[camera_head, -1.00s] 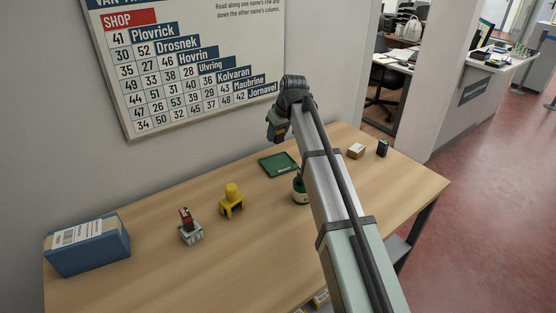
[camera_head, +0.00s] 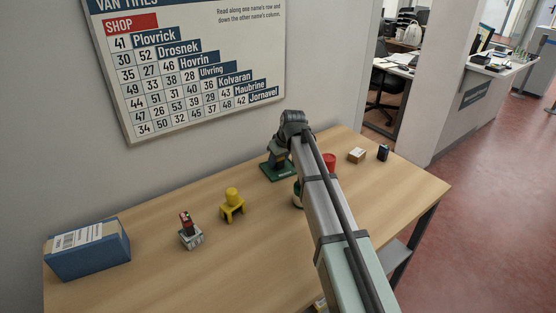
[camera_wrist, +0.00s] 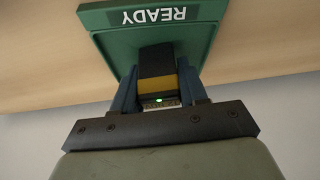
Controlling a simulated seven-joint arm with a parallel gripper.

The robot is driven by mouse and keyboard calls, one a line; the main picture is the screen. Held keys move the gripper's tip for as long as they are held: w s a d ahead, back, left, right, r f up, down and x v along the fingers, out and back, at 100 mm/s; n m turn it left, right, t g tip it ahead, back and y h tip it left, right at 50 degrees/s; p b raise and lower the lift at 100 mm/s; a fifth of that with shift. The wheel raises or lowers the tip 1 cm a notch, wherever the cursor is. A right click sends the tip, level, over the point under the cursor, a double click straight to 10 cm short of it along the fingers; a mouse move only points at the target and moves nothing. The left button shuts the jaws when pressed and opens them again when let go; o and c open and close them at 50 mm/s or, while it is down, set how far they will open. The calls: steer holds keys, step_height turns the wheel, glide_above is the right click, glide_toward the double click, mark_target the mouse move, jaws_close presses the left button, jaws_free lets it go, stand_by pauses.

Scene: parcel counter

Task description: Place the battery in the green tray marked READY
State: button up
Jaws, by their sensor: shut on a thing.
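The green tray (camera_head: 270,172) lies on the table below the wall chart, partly hidden by my gripper. In the wrist view the tray (camera_wrist: 204,45) shows its READY label, upside down. My gripper (camera_wrist: 158,90) is shut on the battery (camera_wrist: 156,62), a dark block with a yellow band and a small green light. The battery is over the tray; I cannot tell whether it touches the tray floor. In the head view my gripper (camera_head: 277,165) points down at the tray, and the battery is not distinguishable there.
A yellow stand (camera_head: 232,205), a grey device with a red and black top (camera_head: 190,232) and a blue box (camera_head: 88,249) stand to the left. A red object (camera_head: 329,161), a small carton (camera_head: 356,155) and a dark blue item (camera_head: 383,152) stand to the right.

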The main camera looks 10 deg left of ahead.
steer(key=shift+f, duration=0.15)
steer(key=o, duration=1.1)
steer(key=v, duration=1.2)
